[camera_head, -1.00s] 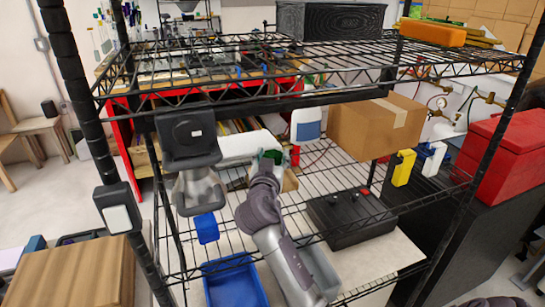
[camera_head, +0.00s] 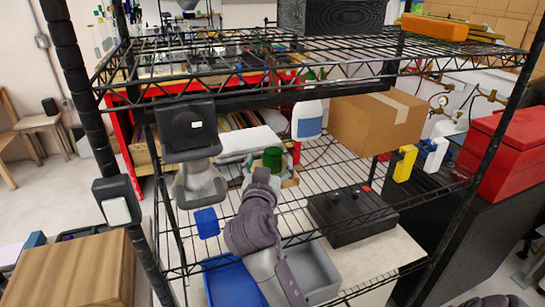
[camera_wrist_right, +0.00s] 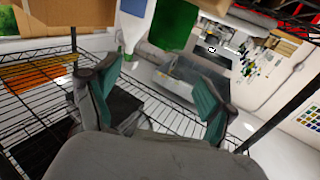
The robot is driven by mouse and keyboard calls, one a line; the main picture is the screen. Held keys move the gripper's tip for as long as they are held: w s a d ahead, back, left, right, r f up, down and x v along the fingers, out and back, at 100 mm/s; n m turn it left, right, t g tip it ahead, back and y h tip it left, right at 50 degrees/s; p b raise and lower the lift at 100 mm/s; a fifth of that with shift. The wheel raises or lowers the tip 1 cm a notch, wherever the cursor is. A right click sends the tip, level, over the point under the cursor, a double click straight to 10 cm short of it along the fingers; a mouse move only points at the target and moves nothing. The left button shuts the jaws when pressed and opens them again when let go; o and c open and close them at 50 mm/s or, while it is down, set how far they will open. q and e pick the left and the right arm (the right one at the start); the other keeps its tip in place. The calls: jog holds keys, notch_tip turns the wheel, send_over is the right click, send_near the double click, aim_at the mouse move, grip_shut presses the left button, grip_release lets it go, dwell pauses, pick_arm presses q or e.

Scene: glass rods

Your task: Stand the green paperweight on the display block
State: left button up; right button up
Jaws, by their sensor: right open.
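The green paperweight (camera_head: 272,158) is an upright cylinder on the middle shelf, just beyond my right gripper (camera_head: 270,172). A tan block (camera_head: 291,181), perhaps the display block, shows partly behind and below it. The gripper hides their meeting, so I cannot tell whether the paperweight rests on it. In the right wrist view, turned upside down, the paperweight (camera_wrist_right: 173,24) is beyond the open fingertips of my right gripper (camera_wrist_right: 158,76). Nothing is between the teal pads. My left gripper is not in view.
A white bottle with a blue label (camera_head: 308,120) stands close behind, and a cardboard box (camera_head: 375,125) stands to the right. Shelf wires (camera_head: 330,97) run above. A blue bin (camera_head: 228,283) is below.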

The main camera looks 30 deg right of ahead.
jog(key=b+v, duration=0.1)
jog(key=v, duration=0.3)
jog(key=shift+a+f, duration=0.1)
jog(key=shift+s+a, duration=0.2)
jog(key=shift+s, duration=0.1)
